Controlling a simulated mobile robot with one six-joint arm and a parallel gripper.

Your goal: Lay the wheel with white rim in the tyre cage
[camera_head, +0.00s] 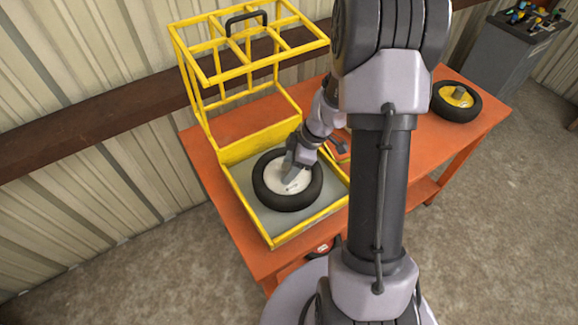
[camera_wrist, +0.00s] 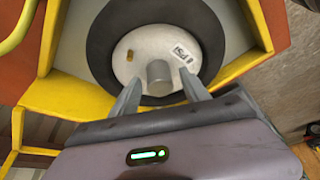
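The wheel with white rim (camera_head: 288,180) lies flat on the grey floor of the yellow tyre cage (camera_head: 232,190), inside its low front frame. My gripper (camera_head: 291,166) is over the rim, near the hub. In the wrist view the white rim (camera_wrist: 135,42) carries a grey hub stub, a small brass-coloured piece and a "PSI" label. The two fingers of my gripper (camera_wrist: 161,92) are spread apart. The hub stub shows between and just past the fingertips, with gaps on both sides. The cage's yellow edge (camera_wrist: 62,98) shows around the tyre. My arm hides part of the bench.
The cage stands on an orange bench (camera_head: 250,232) against the corrugated wall. A second wheel with yellow rim (camera_head: 456,97) lies at the bench's right end. A grey cabinet (camera_head: 505,60) with tools stands behind it. The cage's tall yellow frame with black handle (camera_head: 246,20) rises at the back.

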